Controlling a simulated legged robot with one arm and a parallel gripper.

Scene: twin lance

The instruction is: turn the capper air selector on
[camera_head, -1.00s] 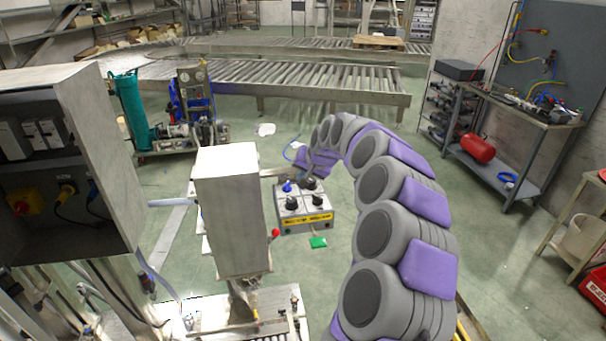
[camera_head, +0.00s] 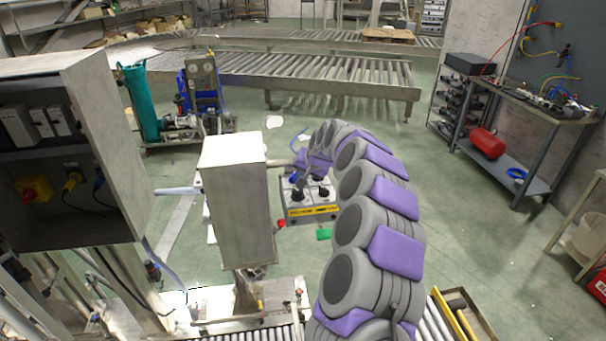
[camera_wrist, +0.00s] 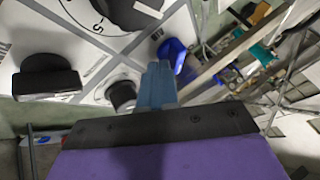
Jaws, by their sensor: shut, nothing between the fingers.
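A control box (camera_head: 309,211) with a yellow label strip stands in the middle of the head view, and its top panel carries several knobs. In the wrist view the panel is white with black dial marks. It shows a black knob (camera_wrist: 45,76) at left, a smaller black knob (camera_wrist: 122,95) and a blue knob (camera_wrist: 172,53). I cannot read which one is the capper air selector. My gripper (camera_wrist: 158,72) is shut and empty, its grey-blue fingertips just below the blue knob in the picture. Whether they touch it cannot be told. In the head view the arm partly covers the panel.
A grey upright cabinet (camera_head: 237,205) stands close at the left of the control box. A red ball knob (camera_head: 281,223) and a green piece (camera_head: 324,234) lie near its front. A workbench (camera_head: 530,105) stands at right, roller conveyors (camera_head: 320,75) at the back. Open floor lies between.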

